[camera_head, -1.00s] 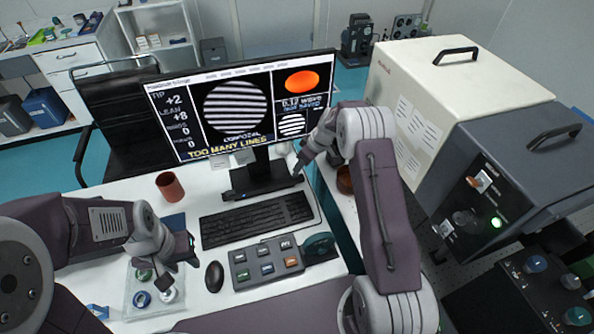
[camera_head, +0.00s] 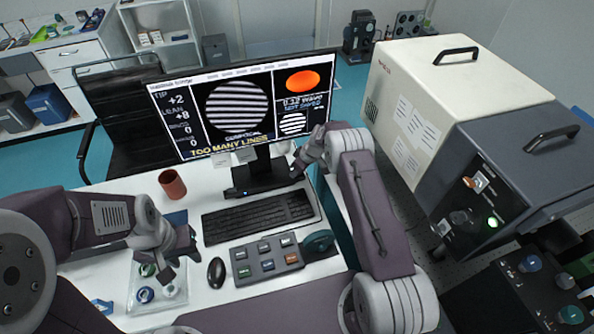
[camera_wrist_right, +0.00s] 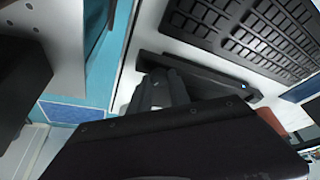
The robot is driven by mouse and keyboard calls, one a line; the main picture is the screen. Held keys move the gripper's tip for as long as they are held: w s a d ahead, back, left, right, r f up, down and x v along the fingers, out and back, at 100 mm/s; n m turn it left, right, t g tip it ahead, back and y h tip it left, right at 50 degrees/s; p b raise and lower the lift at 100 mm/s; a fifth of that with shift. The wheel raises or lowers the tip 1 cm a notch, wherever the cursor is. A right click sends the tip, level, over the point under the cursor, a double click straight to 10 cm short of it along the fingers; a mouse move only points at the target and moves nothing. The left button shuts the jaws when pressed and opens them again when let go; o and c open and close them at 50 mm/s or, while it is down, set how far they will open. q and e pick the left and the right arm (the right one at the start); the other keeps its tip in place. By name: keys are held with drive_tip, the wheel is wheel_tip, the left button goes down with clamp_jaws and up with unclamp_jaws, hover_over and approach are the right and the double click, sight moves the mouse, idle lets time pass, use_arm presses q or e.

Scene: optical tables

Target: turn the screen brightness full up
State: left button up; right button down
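The monitor (camera_head: 158,107) stands at the back of the white desk. Its lit screen shows a striped disc, an orange oval and the yellow words "TOO MANY LINES". A small blue light shows on its black stand base (camera_head: 262,188); the base also shows in the right wrist view (camera_wrist_right: 200,75). My right gripper (camera_head: 298,172) is low beside the monitor's lower right corner, by the stand; its fingers are not clear enough to show a gap or contact. My left gripper (camera_head: 185,258) hangs over the desk's left part, left of the mouse, its fingertips unclear. No brightness control is clearly visible.
A keyboard (camera_head: 258,215), a mouse (camera_head: 216,272), a button pad (camera_head: 267,258) and a reddish cup (camera_head: 172,184) are on the desk. A clear tray (camera_head: 130,300) with small round parts is below my left gripper. A large instrument box (camera_head: 490,150) stands at right.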

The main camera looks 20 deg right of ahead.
drive_tip(key=shift+m, duration=0.3)
drive_tip(key=shift+m+h, duration=0.3)
drive_tip(key=shift+m, duration=0.3)
drive_tip(key=m+t+h+p, duration=0.1)
drive_tip(key=m, duration=0.2)
drive_tip(key=shift+a+r, duration=0.1)
drive_tip(key=shift+a, duration=0.05)
drive_tip(key=shift+m+h, duration=0.5)
drive_tip(key=shift+m, duration=0.7)
drive_tip(key=shift+f+m+b, duration=0.25)
drive_tip(key=shift+m+b, duration=0.15)
drive_tip(key=shift+b, duration=0.15)
drive_tip(key=m+h+b, duration=0.1)
drive_tip(key=m+b, duration=0.2)
drive_tip(key=b, duration=0.2)
drive_tip(key=m+g+h+b, duration=0.1)
drive_tip(key=m+h+b, duration=0.1)
drive_tip(key=m+b, duration=0.2)
drive_tip(key=shift+w+a+f+b, duration=0.1)
drive_tip(key=shift+a+b, duration=0.05)
drive_tip(key=shift+b, duration=0.7)
drive_tip(key=shift+m+b, duration=0.45)
drive_tip(key=shift+m, duration=0.35)
drive_tip(key=shift+r+m+g+h+b, duration=0.2)
drive_tip(key=shift+m+g+h+b, duration=0.25)
drive_tip(key=shift+m, duration=0.75)
